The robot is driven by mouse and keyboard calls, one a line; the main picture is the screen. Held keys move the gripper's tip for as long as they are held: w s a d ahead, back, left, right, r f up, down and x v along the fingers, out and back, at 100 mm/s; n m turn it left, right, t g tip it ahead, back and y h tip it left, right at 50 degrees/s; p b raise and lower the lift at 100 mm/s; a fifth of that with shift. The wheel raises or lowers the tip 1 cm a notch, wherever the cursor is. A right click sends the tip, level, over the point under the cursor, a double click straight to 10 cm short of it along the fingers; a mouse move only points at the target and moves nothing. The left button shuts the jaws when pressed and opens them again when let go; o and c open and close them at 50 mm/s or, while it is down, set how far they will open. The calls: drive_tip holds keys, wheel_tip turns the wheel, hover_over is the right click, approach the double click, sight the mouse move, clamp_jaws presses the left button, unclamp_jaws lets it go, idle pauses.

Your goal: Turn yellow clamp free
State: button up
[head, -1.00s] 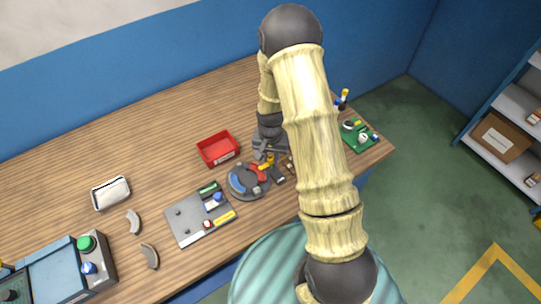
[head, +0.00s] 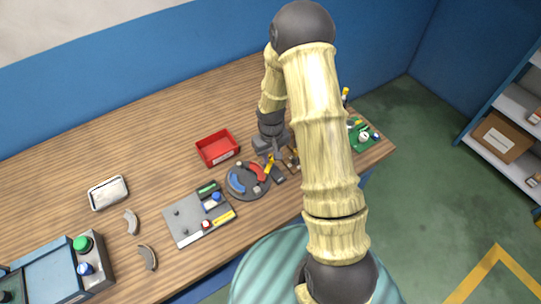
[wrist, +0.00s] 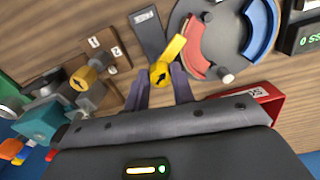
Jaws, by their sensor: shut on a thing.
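The yellow clamp (wrist: 174,48) shows in the wrist view as a round knob with a black arrow and a flat arm. Its arm reaches toward the red curved piece (wrist: 196,57) on the round grey plate (wrist: 187,18); I cannot tell whether it touches that piece. My gripper (wrist: 161,84) has its two dark fingers on either side of the knob and is shut on it. In the head view the clamp (head: 269,164) stands at the plate's right edge, just below my gripper (head: 271,152). My arm hides part of the table to its right.
A blue curved piece (wrist: 261,27) lies on the plate. A red tray (head: 217,149) stands behind it. A grey board with small parts (head: 190,225) lies to the left. A second yellow knob (wrist: 82,78) is on a wooden fixture close by. The back left table is clear.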

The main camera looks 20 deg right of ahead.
sight(271, 157)
drive_tip(key=n, duration=0.5)
drive_tip(key=shift+w+n, duration=0.1)
drive_tip(key=shift+n, duration=0.2)
drive_tip(key=n+p, duration=0.1)
drive_tip(key=n, duration=0.3)
drive_tip(key=shift+d+n, duration=0.1)
drive_tip(key=shift+n, duration=0.3)
drive_tip(key=o, duration=1)
drive_tip(key=shift+r, duration=0.1)
wheel_tip(271, 157, up, 17)
drive_tip(key=shift+r+b, duration=0.15)
drive_tip(key=shift+b, duration=0.4)
